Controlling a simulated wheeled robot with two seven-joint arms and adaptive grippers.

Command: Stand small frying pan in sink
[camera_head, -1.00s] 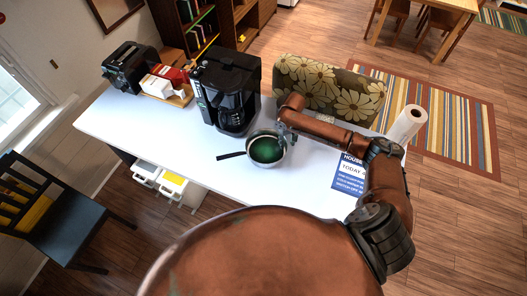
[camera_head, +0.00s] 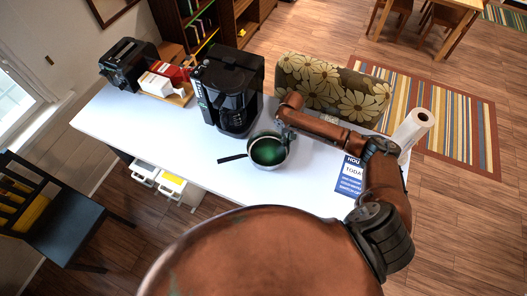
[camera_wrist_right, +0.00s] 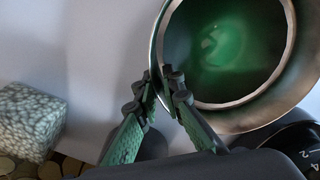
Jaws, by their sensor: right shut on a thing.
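The small frying pan (camera_head: 268,151) has a green inside, a metal rim and a black handle pointing left in the head view. It is upright at the white table, in front of the coffee maker; whether it touches the tabletop is hard to tell. My right gripper (camera_head: 286,133) is at its far right rim. In the right wrist view the fingers of my right gripper (camera_wrist_right: 168,84) are shut on the wall of the pan (camera_wrist_right: 225,45). No sink shows in these frames. My left gripper is not in view.
The white table (camera_head: 130,122) is clear left of the pan. A black coffee maker (camera_head: 228,90) stands behind it, and a toaster (camera_head: 128,65) at the far left. A blue-and-white sign (camera_head: 352,177) and a paper towel roll (camera_head: 413,128) are to the right.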

